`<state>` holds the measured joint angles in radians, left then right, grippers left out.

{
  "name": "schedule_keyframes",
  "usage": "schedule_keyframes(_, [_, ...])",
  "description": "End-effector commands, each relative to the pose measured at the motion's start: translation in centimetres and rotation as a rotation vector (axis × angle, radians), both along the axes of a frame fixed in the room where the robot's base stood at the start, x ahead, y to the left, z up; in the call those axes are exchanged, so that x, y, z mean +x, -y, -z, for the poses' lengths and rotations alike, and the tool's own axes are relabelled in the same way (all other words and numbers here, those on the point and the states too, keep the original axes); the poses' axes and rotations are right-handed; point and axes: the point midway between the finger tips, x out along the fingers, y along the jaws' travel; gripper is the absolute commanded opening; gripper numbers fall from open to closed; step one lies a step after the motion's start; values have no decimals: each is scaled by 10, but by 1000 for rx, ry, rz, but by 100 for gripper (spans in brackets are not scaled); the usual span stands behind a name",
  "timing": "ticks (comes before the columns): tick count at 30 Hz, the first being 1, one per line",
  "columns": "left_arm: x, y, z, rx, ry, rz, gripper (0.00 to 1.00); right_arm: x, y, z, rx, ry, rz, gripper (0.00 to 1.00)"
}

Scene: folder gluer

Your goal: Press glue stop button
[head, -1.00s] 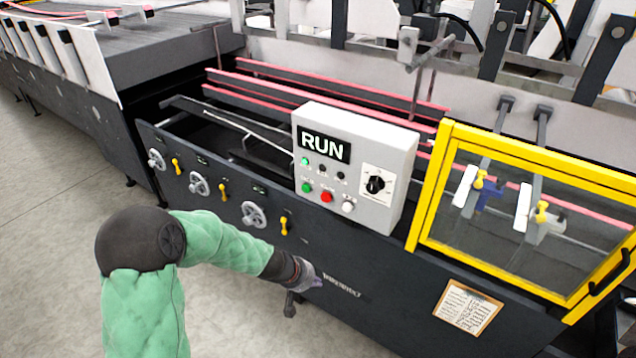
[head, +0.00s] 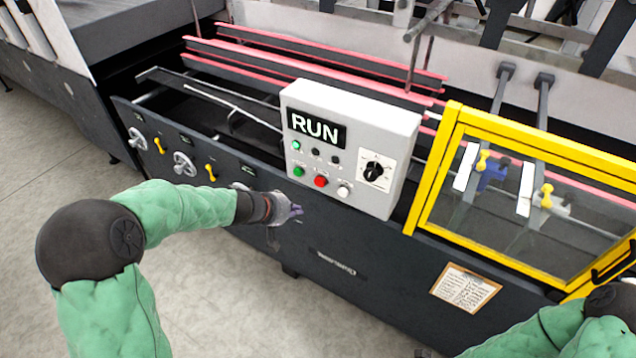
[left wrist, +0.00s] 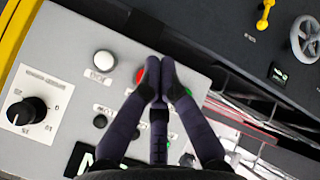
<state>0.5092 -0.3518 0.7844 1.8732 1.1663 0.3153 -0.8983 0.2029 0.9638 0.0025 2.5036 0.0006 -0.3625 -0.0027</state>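The grey control box (head: 383,130) has a RUN display (head: 316,129), a row with a green button (head: 299,171), a red button (head: 321,181) and a white button (head: 344,191). Their labels are too small to read. My left gripper (head: 291,210) is in front of the machine panel, just below the box. In the left wrist view, its fingers (left wrist: 159,72) come together at the tips with nothing between them. They partly cover the red button (left wrist: 148,72) and the green button; the white button (left wrist: 104,61) is clear. Contact cannot be told. My right gripper is out of view.
A black rotary knob (head: 374,171) and small indicators, one lit green (head: 296,145), are on the box. A yellow-framed guard (head: 437,172) stands to the right. Handwheels (head: 184,164) and yellow levers (head: 211,172) line the panel at left. Floor is free at left.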

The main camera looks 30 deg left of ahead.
Motion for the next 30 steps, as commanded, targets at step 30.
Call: schedule_keyframes(30, [86, 7, 0, 0, 0, 0, 0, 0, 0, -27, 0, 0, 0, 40])
